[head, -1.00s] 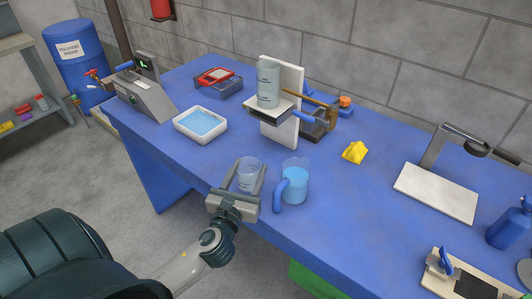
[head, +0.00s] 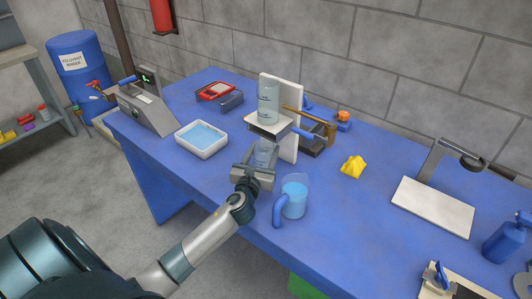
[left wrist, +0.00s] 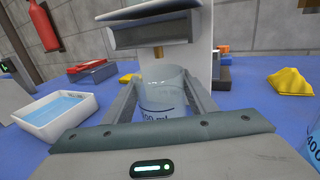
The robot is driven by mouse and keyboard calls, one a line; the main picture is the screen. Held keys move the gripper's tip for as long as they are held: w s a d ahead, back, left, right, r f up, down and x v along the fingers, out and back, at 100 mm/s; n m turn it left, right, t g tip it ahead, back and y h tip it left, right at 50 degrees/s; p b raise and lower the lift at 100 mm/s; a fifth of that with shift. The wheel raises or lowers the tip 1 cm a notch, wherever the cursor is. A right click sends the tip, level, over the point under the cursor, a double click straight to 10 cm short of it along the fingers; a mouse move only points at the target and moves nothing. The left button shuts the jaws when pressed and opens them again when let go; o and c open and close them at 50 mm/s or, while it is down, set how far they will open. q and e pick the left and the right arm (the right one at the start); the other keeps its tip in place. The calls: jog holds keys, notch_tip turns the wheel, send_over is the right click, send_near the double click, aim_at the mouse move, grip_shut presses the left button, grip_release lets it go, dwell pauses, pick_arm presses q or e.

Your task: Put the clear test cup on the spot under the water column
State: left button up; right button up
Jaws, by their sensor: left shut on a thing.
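The clear test cup (head: 264,153) is between the fingers of my left gripper (head: 262,158), which is shut on it. In the left wrist view the cup (left wrist: 163,90) looks upright between the two fingers (left wrist: 163,95). The water column (head: 268,101) is a clear cylinder on a shelf fixed to a white upright board (head: 289,140). The cup is at the front of this stand, just below the shelf. A small brass outlet (left wrist: 158,52) shows behind or above the cup's rim. The spot is hidden, and I cannot tell whether the cup touches the table. My right gripper is not in view.
A blue-handled jug of water (head: 293,197) stands close to the right of my left gripper. A white water tray (head: 202,139) is to the left. A yellow crumpled cloth (head: 353,167) lies right of the stand. Blue table (head: 340,215) is clear right of the jug.

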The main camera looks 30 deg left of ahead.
pick_arm(q)
jog(key=shift+x, duration=1.1)
jog(key=shift+w, duration=0.15)
jog(key=shift+f, duration=1.7)
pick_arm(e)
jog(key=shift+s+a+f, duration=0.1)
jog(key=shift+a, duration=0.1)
pick_arm(q)
jog(key=shift+f, duration=0.2)
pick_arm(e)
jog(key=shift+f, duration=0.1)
pick_arm(q)
jog(key=o, duration=1.2)
jog(key=shift+c, duration=0.2)
